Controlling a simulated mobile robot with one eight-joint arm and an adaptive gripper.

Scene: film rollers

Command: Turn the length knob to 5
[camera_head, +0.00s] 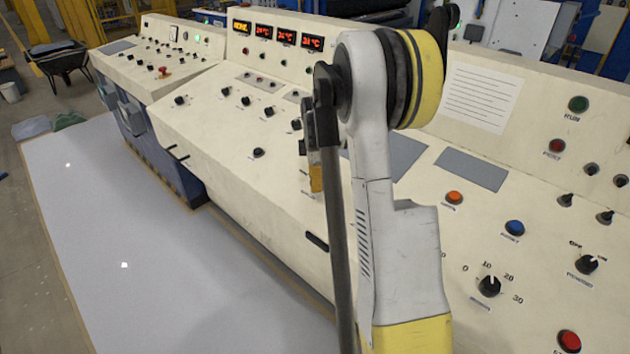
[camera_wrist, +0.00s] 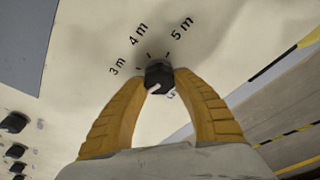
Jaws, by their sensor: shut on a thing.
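The length knob (camera_wrist: 158,73) is a small black knob on the cream panel in the wrist view. Printed marks 3 m, 4 m and 5 m run around its upper side from left to right, with short ticks. A pale mark shows on the knob's lower left part, and I cannot tell surely which number the pointer faces. My gripper (camera_wrist: 161,78) has its two yellow fingers shut on the knob, one on each side. In the head view my gripper (camera_head: 316,178) is at the panel, mostly behind my arm, and the knob is hidden there.
More black knobs (camera_wrist: 14,122) lie at the left in the wrist view. The long cream console (camera_head: 240,160) carries several knobs, buttons and red displays (camera_head: 287,37). A numbered dial (camera_head: 489,287) and a red button (camera_head: 569,342) are on the right. The grey floor in front is clear.

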